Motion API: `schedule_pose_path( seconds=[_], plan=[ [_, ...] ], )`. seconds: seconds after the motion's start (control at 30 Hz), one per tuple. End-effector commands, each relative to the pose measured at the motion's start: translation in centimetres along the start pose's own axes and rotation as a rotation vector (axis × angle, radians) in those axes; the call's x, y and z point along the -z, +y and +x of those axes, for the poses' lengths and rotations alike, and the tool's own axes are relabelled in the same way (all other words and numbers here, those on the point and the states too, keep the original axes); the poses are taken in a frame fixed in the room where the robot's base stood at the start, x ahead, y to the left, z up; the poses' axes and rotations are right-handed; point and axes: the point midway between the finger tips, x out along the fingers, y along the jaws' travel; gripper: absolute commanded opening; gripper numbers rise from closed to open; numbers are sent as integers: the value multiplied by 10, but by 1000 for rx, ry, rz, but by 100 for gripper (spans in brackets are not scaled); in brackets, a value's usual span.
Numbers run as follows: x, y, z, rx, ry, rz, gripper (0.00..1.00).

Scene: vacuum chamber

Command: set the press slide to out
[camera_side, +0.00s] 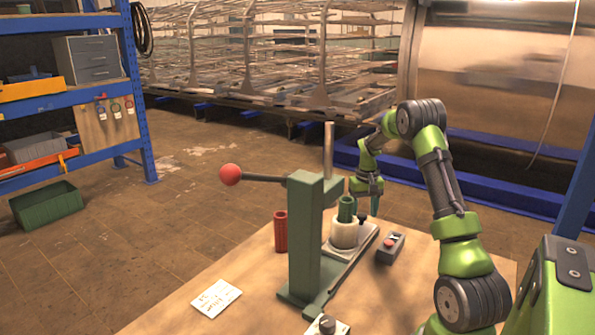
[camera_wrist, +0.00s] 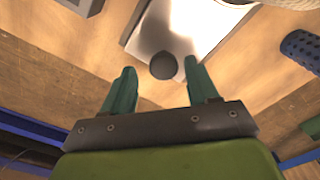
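The green press (camera_side: 305,235) stands on the wooden table, its lever with a red ball (camera_side: 230,174) pointing left. A metal slide (camera_side: 352,262) runs from its base toward the back right. A white holder (camera_side: 344,234) with a green sleeve (camera_side: 346,208) upright in it stands on the slide. A dark knob (camera_side: 362,216) is at the slide's far end; the wrist view shows this round knob (camera_wrist: 163,65) on a bright plate (camera_wrist: 180,30). My gripper (camera_side: 369,200) is open and empty, low over the knob. Its fingers (camera_wrist: 160,72) lie either side of the knob, with gaps showing.
A grey box with a red button (camera_side: 390,248) stands right of the slide. A red cylinder (camera_side: 280,231) is left of the press. A white card (camera_side: 216,298) lies at the front left, and a small box with a knob (camera_side: 327,325) at the front edge.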

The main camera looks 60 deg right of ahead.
Motion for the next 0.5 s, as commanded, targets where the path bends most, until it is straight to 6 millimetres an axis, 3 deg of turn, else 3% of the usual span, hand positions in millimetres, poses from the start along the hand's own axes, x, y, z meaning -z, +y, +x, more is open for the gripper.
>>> schedule_pose_path(
  seconds=[0.27, 0.37, 0.5],
  plan=[
    [-1, -2, -1, 3, -4, 0, 59],
    [-1, -2, -9, 2, -2, -1, 59],
    [0, -2, -34, 2, 1, 0, 59]
  ],
)
